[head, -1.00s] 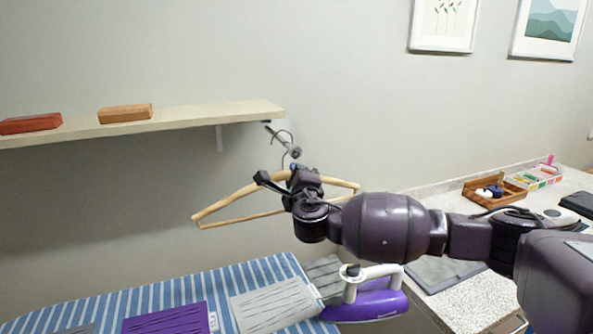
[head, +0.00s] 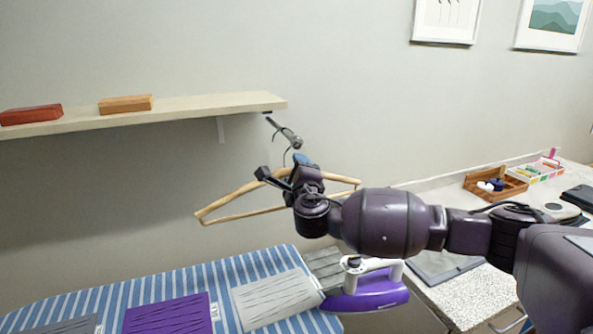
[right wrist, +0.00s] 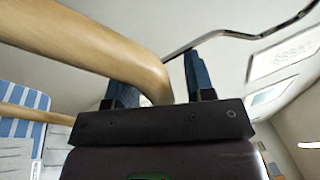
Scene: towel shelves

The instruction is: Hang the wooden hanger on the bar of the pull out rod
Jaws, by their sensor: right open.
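The wooden hanger (head: 240,195) is at my right gripper (head: 290,172) in the head view, with its metal hook pointing up toward the bar of the pull out rod (head: 285,133). The rod sticks out below the right end of the shelf. The hook is close to the rod, but I cannot tell whether it rests on it. In the right wrist view the hanger's wood (right wrist: 120,45) passes at the right gripper (right wrist: 150,85), whose blue fingers stand apart on both sides of it. My left gripper is not in view.
The wooden shelf (head: 180,110) carries a red box (head: 31,114) and an orange box (head: 125,104). Below are a striped ironing board (head: 220,272) and a purple iron (head: 368,293). At the right, a counter (head: 480,290) holds a wooden tray (head: 497,195).

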